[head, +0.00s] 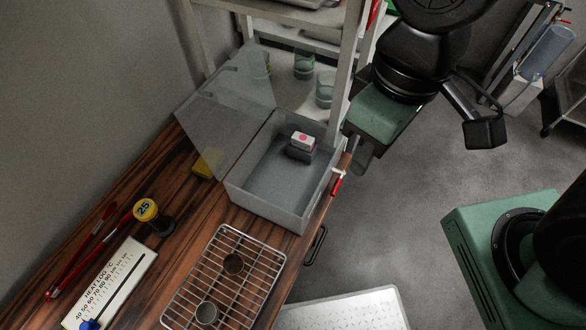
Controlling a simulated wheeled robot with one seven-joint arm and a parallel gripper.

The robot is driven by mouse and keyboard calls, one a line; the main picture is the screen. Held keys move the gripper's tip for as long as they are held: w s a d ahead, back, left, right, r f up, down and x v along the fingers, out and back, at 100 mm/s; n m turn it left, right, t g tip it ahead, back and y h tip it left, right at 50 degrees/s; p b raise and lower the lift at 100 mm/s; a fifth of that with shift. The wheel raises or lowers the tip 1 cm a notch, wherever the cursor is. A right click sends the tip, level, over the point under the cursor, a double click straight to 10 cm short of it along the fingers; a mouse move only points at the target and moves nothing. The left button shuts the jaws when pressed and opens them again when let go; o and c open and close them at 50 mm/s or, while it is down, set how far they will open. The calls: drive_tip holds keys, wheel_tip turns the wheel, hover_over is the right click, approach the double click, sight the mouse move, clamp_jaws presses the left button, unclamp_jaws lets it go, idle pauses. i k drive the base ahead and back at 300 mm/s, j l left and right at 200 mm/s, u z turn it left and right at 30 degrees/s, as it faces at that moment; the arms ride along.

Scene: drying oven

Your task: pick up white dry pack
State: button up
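A small white pack (302,139) with a pink dot lies inside a clear lidded bin (268,205), near the bin's back right corner. It appears to rest on a dark grey block (299,154). The bin's clear lid (228,95) is raised and leans back to the left. My gripper (364,154) is just right of the bin, pointing down past its right wall and apart from the pack. Its fingertips are partly hidden by its green body, so their opening does not show.
A wooden bench (110,240) holds a wire rack (228,275) with small cups, a yellow-topped timer (146,210), a heat log card (110,285) and red tongs (90,245). A shelf (345,70) with glass jars stands behind the bin. Open floor lies right of the bench.

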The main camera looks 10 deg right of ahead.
sight(299, 140)
drive_tip(key=i+l, duration=0.1)
drive_tip(key=l, duration=0.25)
drive_tip(key=i+l, duration=0.1)
drive_tip(key=l, duration=0.2)
drive_tip(key=l+u, duration=0.4)
drive_tip(key=i+l+u, duration=0.1)
drive_tip(key=u, duration=0.3)
drive_tip(key=l+u, duration=0.4)
drive_tip(key=u, duration=0.55)
drive_tip(key=k+j, duration=0.05)
drive_tip(key=j, duration=0.05)
